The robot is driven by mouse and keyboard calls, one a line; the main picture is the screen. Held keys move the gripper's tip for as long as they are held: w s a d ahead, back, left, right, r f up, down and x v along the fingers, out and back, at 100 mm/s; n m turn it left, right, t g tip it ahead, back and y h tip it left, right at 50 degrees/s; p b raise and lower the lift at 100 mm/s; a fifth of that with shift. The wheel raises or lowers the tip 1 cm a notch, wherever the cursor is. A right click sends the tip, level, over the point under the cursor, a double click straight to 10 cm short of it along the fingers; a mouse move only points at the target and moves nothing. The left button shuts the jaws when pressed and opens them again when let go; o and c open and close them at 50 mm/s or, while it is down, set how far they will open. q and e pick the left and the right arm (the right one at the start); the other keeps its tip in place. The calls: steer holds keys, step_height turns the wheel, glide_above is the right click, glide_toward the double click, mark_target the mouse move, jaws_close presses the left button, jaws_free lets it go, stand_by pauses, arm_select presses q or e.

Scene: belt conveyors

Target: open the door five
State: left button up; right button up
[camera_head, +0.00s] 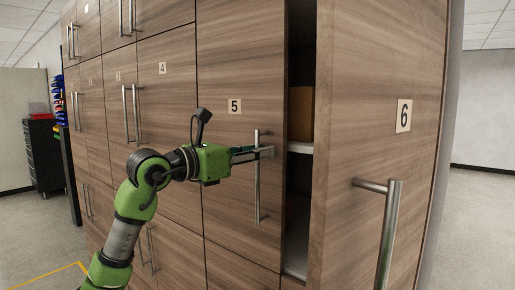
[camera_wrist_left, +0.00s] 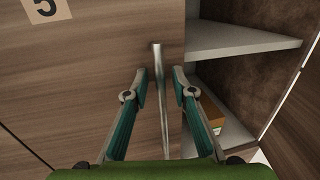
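Door five (camera_head: 222,112) is a brown wood-grain cabinet door with a "5" label; it also shows in the left wrist view (camera_wrist_left: 85,75). It looks flush with the doors to its left. Its vertical metal handle (camera_head: 258,200) is near its right edge. My left gripper (camera_head: 262,152) is at the upper part of this handle. In the left wrist view the handle (camera_wrist_left: 162,115) stands between the two spread fingers (camera_wrist_left: 159,72), with a visible gap on each side. My right gripper is not in view.
Door six (camera_head: 365,110) stands swung open at the right, its handle (camera_head: 390,225) sticking out. Behind it are shelves (camera_wrist_left: 240,42) and a brown box (camera_head: 300,113). Door four (camera_head: 168,110) is shut on the left. A dark tool cabinet (camera_head: 44,155) stands far left.

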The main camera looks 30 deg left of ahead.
arm_select(q)
steer(key=shift+s, duration=0.1)
jaws_close()
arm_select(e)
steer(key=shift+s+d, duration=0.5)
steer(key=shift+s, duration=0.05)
arm_select(q)
steer(key=shift+s, duration=0.1)
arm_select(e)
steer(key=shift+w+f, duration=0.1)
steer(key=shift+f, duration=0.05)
